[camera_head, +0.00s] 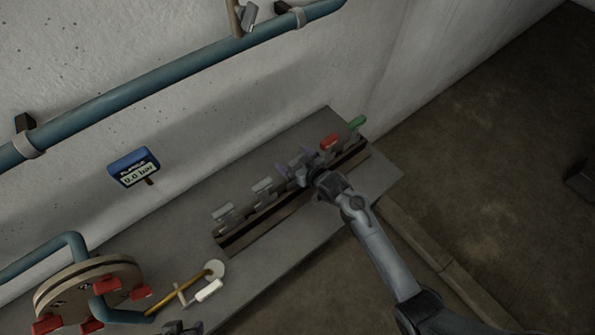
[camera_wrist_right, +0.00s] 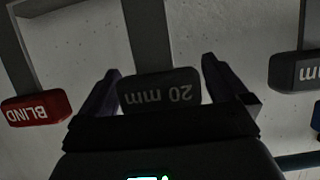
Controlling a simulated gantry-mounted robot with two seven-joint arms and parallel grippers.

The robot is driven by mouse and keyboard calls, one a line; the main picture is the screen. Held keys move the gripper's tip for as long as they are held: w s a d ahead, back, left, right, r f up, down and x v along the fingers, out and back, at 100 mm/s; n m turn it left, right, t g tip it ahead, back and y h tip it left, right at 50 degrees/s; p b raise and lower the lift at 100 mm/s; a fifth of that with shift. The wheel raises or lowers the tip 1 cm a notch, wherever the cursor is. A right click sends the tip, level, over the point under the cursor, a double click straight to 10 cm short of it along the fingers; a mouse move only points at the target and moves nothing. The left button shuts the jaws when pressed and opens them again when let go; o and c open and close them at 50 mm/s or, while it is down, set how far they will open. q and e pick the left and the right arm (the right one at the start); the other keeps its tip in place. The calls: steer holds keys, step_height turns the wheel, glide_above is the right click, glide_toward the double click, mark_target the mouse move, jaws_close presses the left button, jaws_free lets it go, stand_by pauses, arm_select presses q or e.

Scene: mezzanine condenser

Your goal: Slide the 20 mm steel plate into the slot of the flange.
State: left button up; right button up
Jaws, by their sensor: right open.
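The 20 mm steel plate's dark grey handle (camera_wrist_right: 160,92) is between the fingers of my right gripper (camera_wrist_right: 168,85) in the right wrist view. Its lettering appears upside down, and gaps show on both sides. In the head view my right gripper (camera_head: 300,168) is over the rack and largely covers this plate. The gripper is open around the handle. The round beige flange (camera_head: 88,270), with red clamps, is at the lower left on a blue pipe. Its slot cannot be made out clearly. A grey part at the bottom edge may be my left gripper (camera_head: 182,328); its jaws cannot be read.
The rack (camera_head: 240,236) stands on a grey bench (camera_head: 290,255). A red BLIND handle (camera_wrist_right: 35,108) and another grey handle (camera_wrist_right: 295,72) flank the plate. A green handle (camera_head: 357,122) is at the far end.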

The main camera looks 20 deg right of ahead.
steer(key=shift+c, duration=0.2)
steer(key=c, duration=1.6)
